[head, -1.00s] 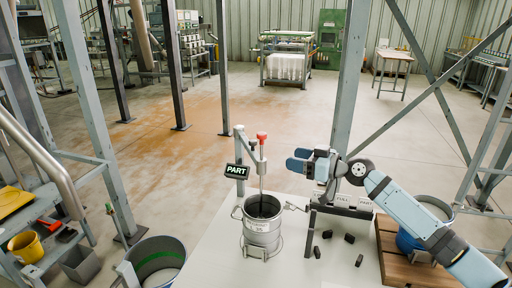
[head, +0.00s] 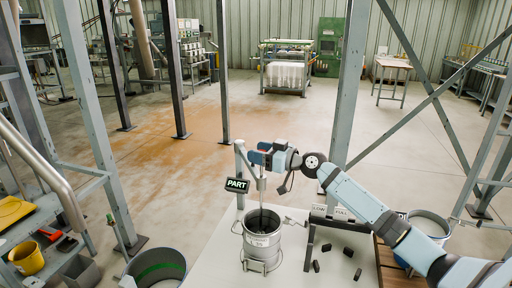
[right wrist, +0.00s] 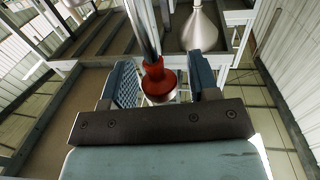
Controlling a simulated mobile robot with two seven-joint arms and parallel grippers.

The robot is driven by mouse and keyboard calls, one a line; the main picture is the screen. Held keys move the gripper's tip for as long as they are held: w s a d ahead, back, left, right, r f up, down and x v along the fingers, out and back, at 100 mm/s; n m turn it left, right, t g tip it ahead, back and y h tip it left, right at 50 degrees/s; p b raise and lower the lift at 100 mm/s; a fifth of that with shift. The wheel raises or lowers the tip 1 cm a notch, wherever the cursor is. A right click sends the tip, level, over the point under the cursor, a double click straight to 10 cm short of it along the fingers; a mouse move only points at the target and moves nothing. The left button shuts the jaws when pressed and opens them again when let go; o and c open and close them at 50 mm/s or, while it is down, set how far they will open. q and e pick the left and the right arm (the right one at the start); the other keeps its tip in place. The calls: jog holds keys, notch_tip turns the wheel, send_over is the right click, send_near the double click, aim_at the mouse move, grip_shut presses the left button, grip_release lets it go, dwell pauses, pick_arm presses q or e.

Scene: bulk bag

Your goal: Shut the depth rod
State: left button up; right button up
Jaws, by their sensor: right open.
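The depth rod (head: 262,187) stands upright over a grey metal can (head: 262,246) on the pale table, its lower end inside the can. A post beside it carries a black sign (head: 237,185) reading PART. My right gripper (head: 259,153) is at the top of the rod, mostly hiding the red knob in the head view. In the right wrist view the red knob (right wrist: 158,84) sits between the two open blue fingers (right wrist: 163,80). Whether a finger touches it I cannot tell. My left gripper is not in view.
Several dark blocks (head: 348,251) lie on the table right of the can. A grey stand with LOW and FULL labels (head: 331,212) rises behind them. A blue bucket (head: 429,229) stands at the right. A large round bin (head: 156,265) is at the lower left.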

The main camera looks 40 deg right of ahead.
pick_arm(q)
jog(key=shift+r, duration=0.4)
pick_arm(e)
jog(key=shift+w+a, duration=0.25)
jog(key=shift+w, duration=0.25)
grip_shut()
pick_arm(q)
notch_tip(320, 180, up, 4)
jog(key=p, duration=0.4)
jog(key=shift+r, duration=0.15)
pick_arm(e)
notch_tip(320, 180, up, 13)
jog(key=shift+r, duration=0.2)
jog(key=shift+d, duration=0.1)
jog(key=shift+c, duration=1.1)
grip_release()
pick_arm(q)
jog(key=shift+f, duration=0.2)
pick_arm(e)
jog(key=shift+o, duration=1.1)
